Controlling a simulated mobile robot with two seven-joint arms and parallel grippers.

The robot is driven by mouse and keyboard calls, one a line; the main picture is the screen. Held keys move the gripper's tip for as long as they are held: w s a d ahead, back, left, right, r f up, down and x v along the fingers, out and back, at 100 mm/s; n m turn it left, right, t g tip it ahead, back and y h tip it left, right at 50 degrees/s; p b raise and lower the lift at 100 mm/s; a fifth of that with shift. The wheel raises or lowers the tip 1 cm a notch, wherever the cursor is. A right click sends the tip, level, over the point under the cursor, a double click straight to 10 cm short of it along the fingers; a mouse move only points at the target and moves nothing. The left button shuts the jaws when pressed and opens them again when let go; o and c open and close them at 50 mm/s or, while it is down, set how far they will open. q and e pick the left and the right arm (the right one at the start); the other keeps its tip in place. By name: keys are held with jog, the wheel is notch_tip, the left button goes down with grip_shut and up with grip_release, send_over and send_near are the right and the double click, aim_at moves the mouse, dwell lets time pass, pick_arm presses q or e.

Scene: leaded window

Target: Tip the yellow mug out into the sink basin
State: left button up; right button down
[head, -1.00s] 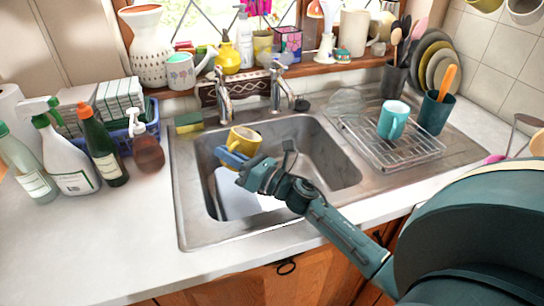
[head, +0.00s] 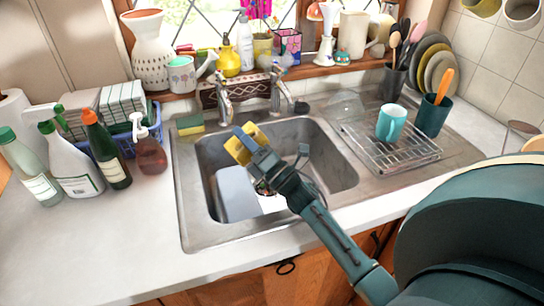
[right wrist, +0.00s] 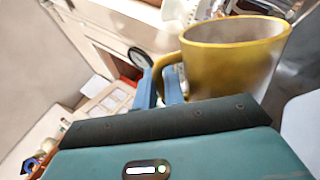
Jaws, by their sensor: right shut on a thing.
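The yellow mug (head: 236,150) is over the back left of the sink basin (head: 337,162). My right gripper (head: 247,140) is shut on it, with the blue fingers across it in the head view. In that view the mug looks tilted, and its opening is not clear. In the right wrist view the mug (right wrist: 232,62) fills the upper right, with its rim at the top of the picture and its handle between the blue fingers (right wrist: 163,86). What is inside the mug is hidden. My left gripper is not in view.
A pale grey item (head: 237,193) lies in the left of the basin. Two taps (head: 224,100) stand behind it. A wire rack (head: 398,155) with a teal mug (head: 390,123) is to the right. Bottles (head: 105,150) crowd the left counter, whose front is clear.

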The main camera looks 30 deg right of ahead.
aim_at(257, 131)
jog(key=shift+d+m+b, duration=0.2)
jog(key=shift+m+b, duration=0.1)
jog(key=shift+m, duration=0.2)
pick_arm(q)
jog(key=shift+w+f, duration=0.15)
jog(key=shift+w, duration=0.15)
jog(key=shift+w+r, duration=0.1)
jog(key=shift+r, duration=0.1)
pick_arm(e)
jog(key=shift+d+m+h, duration=0.1)
jog(key=shift+m+h, duration=0.2)
jog(key=shift+h, duration=0.1)
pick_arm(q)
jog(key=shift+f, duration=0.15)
pick_arm(e)
jog(key=shift+d+f+m+t, duration=0.1)
jog(key=shift+m+t, duration=0.2)
jog(key=shift+d+m+h+b, duration=0.15)
jog(key=shift+m+h+b, duration=0.15)
jog(key=shift+d+m, duration=0.3)
jog(key=shift+w+d+r+m+t+h, duration=0.1)
jog(key=shift+d+r+m+t+h, duration=0.35)
jog(key=shift+d+m+h, duration=0.45)
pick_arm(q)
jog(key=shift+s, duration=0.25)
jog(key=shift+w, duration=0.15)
pick_arm(e)
jog(key=shift+f+m+h, duration=0.1)
jog(key=shift+m+h, duration=0.2)
jog(key=shift+m, duration=0.3)
